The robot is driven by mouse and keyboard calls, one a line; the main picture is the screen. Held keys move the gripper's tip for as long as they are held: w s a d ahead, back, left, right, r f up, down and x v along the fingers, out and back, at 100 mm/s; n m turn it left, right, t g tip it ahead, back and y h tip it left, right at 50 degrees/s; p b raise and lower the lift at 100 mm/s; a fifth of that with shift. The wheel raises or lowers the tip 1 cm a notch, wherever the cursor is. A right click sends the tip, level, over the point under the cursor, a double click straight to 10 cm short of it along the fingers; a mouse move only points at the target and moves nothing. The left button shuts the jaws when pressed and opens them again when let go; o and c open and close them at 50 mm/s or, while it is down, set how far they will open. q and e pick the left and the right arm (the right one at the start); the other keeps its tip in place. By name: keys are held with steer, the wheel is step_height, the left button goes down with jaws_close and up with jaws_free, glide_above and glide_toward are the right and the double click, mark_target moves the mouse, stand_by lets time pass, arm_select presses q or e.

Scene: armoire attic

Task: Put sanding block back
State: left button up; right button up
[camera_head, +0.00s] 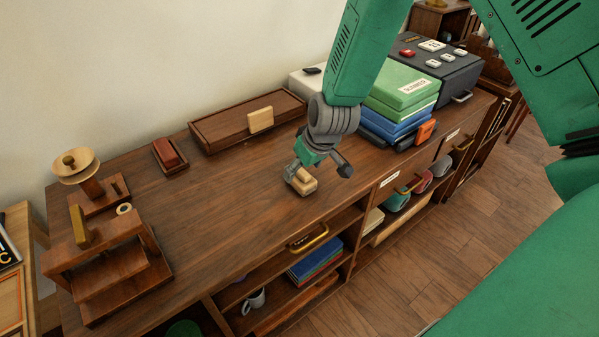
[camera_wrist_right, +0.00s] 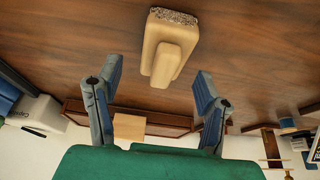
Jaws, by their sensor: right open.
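The sanding block (camera_head: 307,184) is a pale wooden block with a raised grip, lying on the brown wooden cabinet top. In the right wrist view the block (camera_wrist_right: 163,55) has a speckled, gritty edge at its far end. My right gripper (camera_head: 298,172) is right at the block in the head view and partly covers it. In the wrist view its two fingers are spread wide, with the block just beyond and between the fingertips, not clamped. My left gripper is not in view.
A long dark wooden box (camera_head: 222,131) with a pale block (camera_head: 260,119) at its front stands against the wall. A red block (camera_head: 167,152) sits in a small tray. Stacked green and blue cases (camera_head: 402,88) stand right of my arm. A wooden stand (camera_head: 110,270) is at left.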

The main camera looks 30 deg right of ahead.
mark_target(312, 184)
steer(key=p+v, duration=0.1)
steer(key=v, duration=0.7)
steer(key=s+a+f+g, duration=0.2)
steer(key=s+f, duration=0.7)
steer(key=s, duration=0.4)
steer(key=s+a+f+g, duration=0.1)
steer(key=s+f+g, duration=0.1)
steer(key=s+f, duration=0.8)
steer(key=s, duration=0.3)
steer(key=shift+s+a+f, duration=0.25)
steer(key=shift+s+a, duration=0.1)
steer(key=shift+a, duration=0.05)
